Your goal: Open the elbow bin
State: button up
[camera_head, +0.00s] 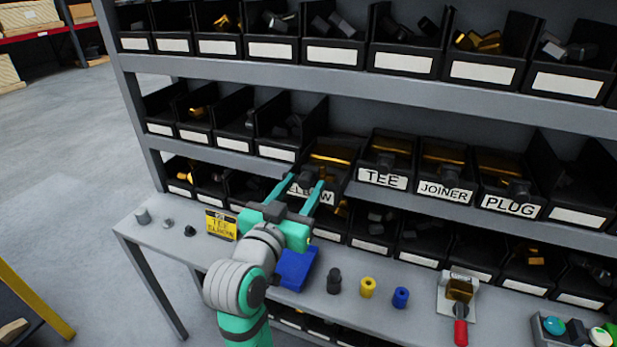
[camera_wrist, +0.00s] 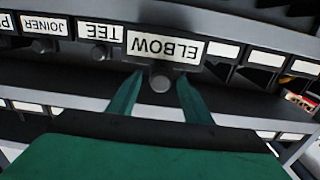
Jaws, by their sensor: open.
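The elbow bin (camera_head: 330,160) is a black bin with brass-coloured parts in it, on the middle shelf left of the tee bin (camera_head: 385,160). Its white ELBOW label (camera_wrist: 165,47) shows upside down in the wrist view, with a round grey knob (camera_wrist: 160,78) below the label there. My gripper (camera_head: 305,188) is green and open, in front of the elbow bin. In the wrist view its two fingers (camera_wrist: 158,88) stand one on each side of the knob. I cannot tell whether they touch it. In the head view my fingers partly cover the label.
The joiner bin (camera_head: 443,170) and plug bin (camera_head: 510,185) stand right of the tee bin. Shelf edges lie close around my gripper.

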jog(key=shift+v, duration=2.4)
jog(key=s+d+f+n+y, duration=0.1)
jog(key=s+f+n+y, duration=0.35)
jog(key=f, duration=0.95)
jog(key=s+d+f+n+y, duration=0.1)
jog(key=s+f, duration=0.6)
jog(key=f, duration=0.6)
jog(key=s+d+f+m+g, duration=0.1)
jog(key=s+d+f, duration=0.1)
jog(key=s, duration=1.1)
jog(key=s+d+f+m, duration=0.1)
jog(key=s+f, duration=0.3)
jog(key=s, duration=0.9)
jog(key=shift+s+d+f+g, duration=0.35)
jog(key=shift+d+f+g, duration=0.05)
jog(key=shift+d, duration=0.3)
